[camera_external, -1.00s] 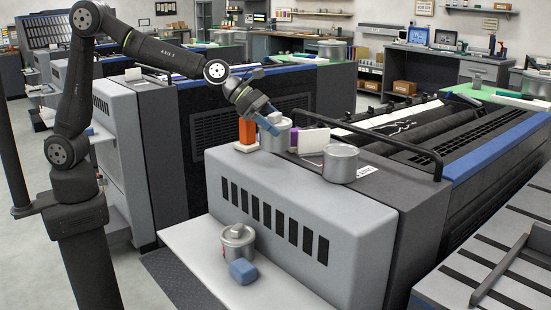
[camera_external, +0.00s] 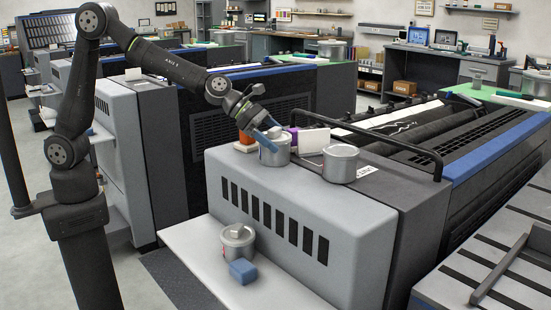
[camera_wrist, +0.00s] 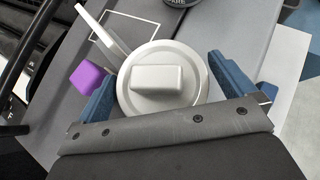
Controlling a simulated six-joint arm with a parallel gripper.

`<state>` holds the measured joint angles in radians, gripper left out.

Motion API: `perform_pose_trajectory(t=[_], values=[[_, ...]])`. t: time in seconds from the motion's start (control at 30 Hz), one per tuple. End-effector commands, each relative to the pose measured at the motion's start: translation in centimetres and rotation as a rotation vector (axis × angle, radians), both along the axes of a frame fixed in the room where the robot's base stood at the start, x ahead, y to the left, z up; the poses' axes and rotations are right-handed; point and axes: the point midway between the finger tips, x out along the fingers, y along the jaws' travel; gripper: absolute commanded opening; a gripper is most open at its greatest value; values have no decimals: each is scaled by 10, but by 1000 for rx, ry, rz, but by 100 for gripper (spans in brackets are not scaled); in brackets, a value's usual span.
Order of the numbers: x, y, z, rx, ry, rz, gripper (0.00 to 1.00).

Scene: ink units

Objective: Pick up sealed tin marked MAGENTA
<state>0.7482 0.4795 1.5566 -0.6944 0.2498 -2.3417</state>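A round pale-grey tin with a raised block on its lid (camera_wrist: 158,105) lies between the blue fingers of my gripper (camera_wrist: 163,80) in the wrist view. One finger is on each side of it, close to its rim. I cannot tell whether they press on it. In the external view my gripper (camera_external: 268,142) reaches down over this tin (camera_external: 277,154) on top of the grey machine. A second tin (camera_external: 340,166) stands to its right. A third tin (camera_external: 237,246) with a block on its lid stands on the lower shelf. I cannot read MAGENTA on any tin.
A purple block (camera_wrist: 90,77) and a thin white card (camera_wrist: 97,30) are close to the left finger. An orange object (camera_external: 246,139) stands just left of the tin. A blue block (camera_external: 243,271) lies on the lower shelf. A black rail (camera_external: 400,145) crosses the machine top.

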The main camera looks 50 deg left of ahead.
Motion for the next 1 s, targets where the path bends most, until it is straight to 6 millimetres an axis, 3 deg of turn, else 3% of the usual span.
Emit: perform_pose_trajectory(t=[0.33, 1.0], values=[[-3, 4, 8, -1, -1, 0, 99], [-50, 71, 71, -1, 0, 1, 99]])
